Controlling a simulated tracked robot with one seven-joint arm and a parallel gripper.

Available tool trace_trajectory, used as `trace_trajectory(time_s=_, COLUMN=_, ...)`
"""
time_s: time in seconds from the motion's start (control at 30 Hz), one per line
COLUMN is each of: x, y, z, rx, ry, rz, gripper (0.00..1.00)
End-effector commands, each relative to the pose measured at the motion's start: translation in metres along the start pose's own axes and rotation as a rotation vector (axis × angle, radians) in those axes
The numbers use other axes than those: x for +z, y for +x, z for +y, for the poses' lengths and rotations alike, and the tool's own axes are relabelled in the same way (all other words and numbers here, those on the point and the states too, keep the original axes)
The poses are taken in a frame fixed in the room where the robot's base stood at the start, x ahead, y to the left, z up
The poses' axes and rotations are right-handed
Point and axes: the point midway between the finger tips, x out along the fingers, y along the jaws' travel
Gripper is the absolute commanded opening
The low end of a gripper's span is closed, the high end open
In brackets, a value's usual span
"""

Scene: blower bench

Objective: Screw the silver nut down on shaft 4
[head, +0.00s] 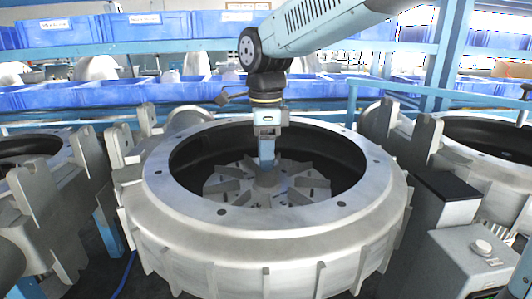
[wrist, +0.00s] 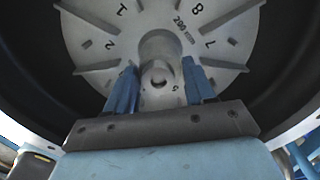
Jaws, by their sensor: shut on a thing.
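A large silver ring-shaped blower housing (head: 150,190) stands in the middle of the head view, with a finned grey impeller (head: 225,187) inside it. My gripper (head: 267,163) points down into the housing over the impeller's centre. In the wrist view, the two blue fingers of my gripper (wrist: 160,80) are on either side of the silver nut (wrist: 158,82) by the central hub (wrist: 160,48), shut on it. The nut's round hole shows. The fingers hide its sides, and I cannot tell how far down it sits.
The impeller disc (wrist: 95,42) carries raised fins and digits around the hub. The housing's dark inner wall (wrist: 45,75) surrounds my gripper. Another housing (head: 490,130) stands at right, and a grey box (head: 470,265) at front right. Blue bins (head: 60,32) line shelves behind.

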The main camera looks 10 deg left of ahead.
Motion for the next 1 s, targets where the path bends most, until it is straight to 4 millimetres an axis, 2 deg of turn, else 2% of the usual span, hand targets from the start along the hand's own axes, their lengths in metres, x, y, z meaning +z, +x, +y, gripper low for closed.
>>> trace_trajectory(time_s=0.5, x=-0.0014, y=0.0009, z=0.0012, rx=0.004, ry=0.505, rz=0.004, gripper=0.0)
trace_trajectory(time_s=0.87, x=-0.001, y=0.0014, z=0.002, rx=0.005, ry=0.566, rz=0.005, gripper=0.0)
trace_trajectory(time_s=0.9, x=-0.0009, y=0.0015, z=0.002, rx=0.005, ry=0.565, rz=0.005, gripper=0.56)
trace_trajectory(time_s=1.0, x=-0.001, y=0.0013, z=0.0017, rx=0.004, ry=0.564, rz=0.005, gripper=0.64)
